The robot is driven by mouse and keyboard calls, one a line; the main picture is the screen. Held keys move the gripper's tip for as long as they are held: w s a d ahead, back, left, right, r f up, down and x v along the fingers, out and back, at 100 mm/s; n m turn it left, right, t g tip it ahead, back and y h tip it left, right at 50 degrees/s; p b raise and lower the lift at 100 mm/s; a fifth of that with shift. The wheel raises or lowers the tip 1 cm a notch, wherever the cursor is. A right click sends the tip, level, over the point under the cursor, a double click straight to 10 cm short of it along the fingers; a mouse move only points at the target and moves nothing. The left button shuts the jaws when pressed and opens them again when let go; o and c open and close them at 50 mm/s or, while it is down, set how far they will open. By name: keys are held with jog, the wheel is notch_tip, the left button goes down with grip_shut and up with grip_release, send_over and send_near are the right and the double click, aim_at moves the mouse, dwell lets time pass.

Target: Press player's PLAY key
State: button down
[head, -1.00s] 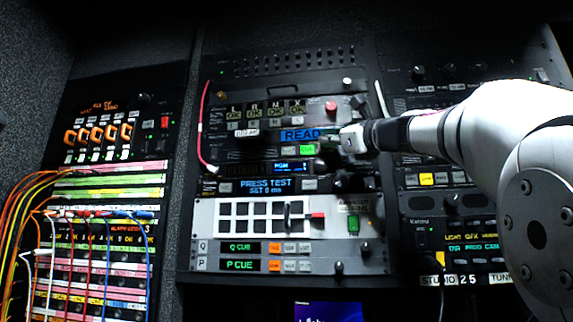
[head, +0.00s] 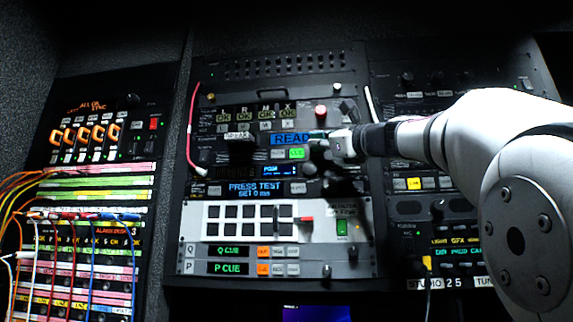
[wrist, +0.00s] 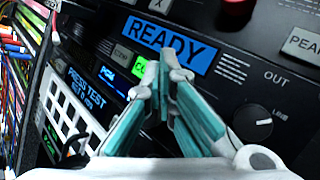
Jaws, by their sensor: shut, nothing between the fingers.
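The player is a dark rack unit with a blue READY display (head: 291,139), whose right end is partly covered by my gripper in the head view. Contact cannot be told.
A round knob (wrist: 252,122) marked near OUT stands right of my fingers. A PRESS TEST display unit (head: 256,188) and a white panel with dark square keys (head: 212,230) are below. Patch cables (head: 45,215) hang at the left.

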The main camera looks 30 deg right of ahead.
jog(key=shift+w, duration=0.1)
jog(key=shift+w+d, duration=0.2)
jog(key=shift+w+d+p, duration=0.2)
jog(key=shift+w+p, duration=0.1)
jog(key=shift+p, duration=0.1)
dwell(1.1)
jog(key=shift+s+a, duration=0.4)
jog(key=shift+s, duration=0.25)
jog(key=s+a, duration=0.1)
jog(key=s, duration=0.1)
jog(key=s+a, duration=0.1)
jog(key=s, duration=0.1)
jog(key=shift+a, duration=0.4)
dwell(0.8)
